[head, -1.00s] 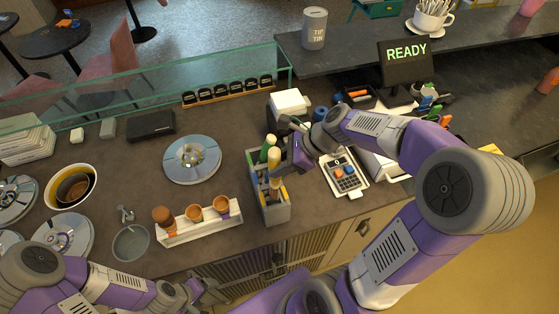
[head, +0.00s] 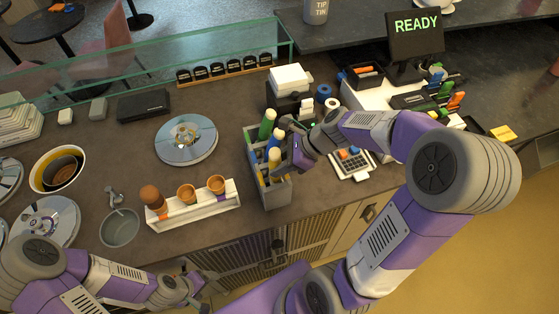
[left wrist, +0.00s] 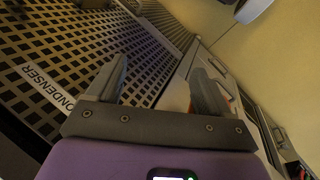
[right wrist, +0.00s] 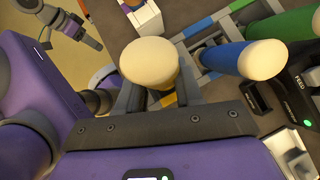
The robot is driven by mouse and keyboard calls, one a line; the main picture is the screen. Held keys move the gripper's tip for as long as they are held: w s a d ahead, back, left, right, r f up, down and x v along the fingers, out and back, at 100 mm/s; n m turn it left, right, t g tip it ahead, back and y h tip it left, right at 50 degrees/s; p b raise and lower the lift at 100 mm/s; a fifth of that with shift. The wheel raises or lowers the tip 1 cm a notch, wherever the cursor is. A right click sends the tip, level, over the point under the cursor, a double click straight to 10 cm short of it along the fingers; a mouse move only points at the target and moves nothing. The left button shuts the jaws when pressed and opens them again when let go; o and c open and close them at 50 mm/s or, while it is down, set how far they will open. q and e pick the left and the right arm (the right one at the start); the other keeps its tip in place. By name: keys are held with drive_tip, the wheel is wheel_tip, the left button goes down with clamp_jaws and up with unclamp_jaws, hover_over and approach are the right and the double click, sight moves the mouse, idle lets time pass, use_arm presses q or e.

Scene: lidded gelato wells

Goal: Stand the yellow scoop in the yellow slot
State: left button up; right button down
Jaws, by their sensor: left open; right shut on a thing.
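The grey scoop holder (head: 280,197) stands on the counter with a green scoop (head: 267,127) at its far end and a blue scoop (right wrist: 222,60) beside it. My right gripper (right wrist: 155,97) is shut on a third scoop, the yellow scoop (right wrist: 150,62), whose pale round end faces the camera and hides most of its handle. Yellow marking (right wrist: 170,101) on the holder shows just beyond it. The scoop is at the holder's near part; I cannot tell whether it is seated or still held up. My left gripper (head: 200,288) is open and empty, low before the counter front.
Left of the holder is a white rack (head: 190,217) with brown cups, then a grey bowl (head: 119,228) and a round metal lid (head: 186,140). Counter between lid and holder is clear.

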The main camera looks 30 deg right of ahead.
drive_tip(key=shift+f, duration=0.4)
drive_tip(key=c, duration=0.7)
unclamp_jaws()
drive_tip(key=shift+o, duration=0.2)
wheel_tip(320, 180, up, 9)
drive_tip(key=s+d+p, duration=0.2)
drive_tip(key=p, duration=0.7)
drive_tip(key=shift+d, duration=0.35)
drive_tip(key=shift+w, duration=0.1)
